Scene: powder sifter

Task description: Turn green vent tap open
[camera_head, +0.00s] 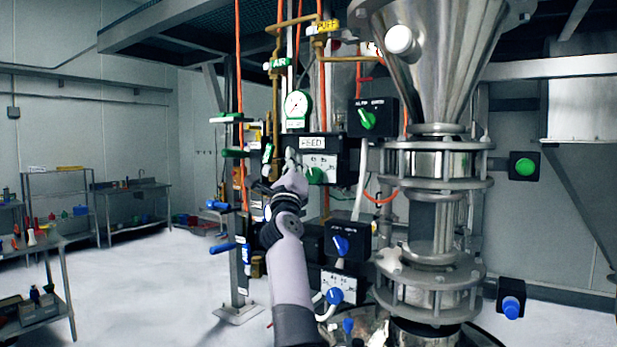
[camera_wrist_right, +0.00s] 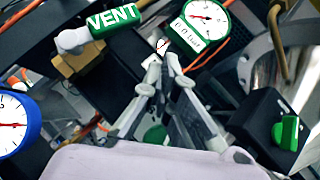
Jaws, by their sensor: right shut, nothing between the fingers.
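The green vent tap (camera_wrist_right: 113,20), lettered VENT in white, shows at the top left of the right wrist view beside a brass body (camera_wrist_right: 78,60). In the head view a small green handle (camera_head: 267,158) just left of my right gripper looks like the same tap, partly hidden by the hand. My right gripper (camera_head: 291,158) is raised in front of the panel, left of the FEED box. In the wrist view its fingertips (camera_wrist_right: 160,56) meet with nothing between them, apart from the vent handle and to its lower right. My left gripper is not in view.
The FEED box (camera_head: 320,160) with a green knob stands right beside the hand. A green-rimmed gauge (camera_head: 297,106) is above it. Another box with a green knob (camera_head: 367,119) and the steel sifter column (camera_head: 437,165) are to the right. Orange hoses hang nearby.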

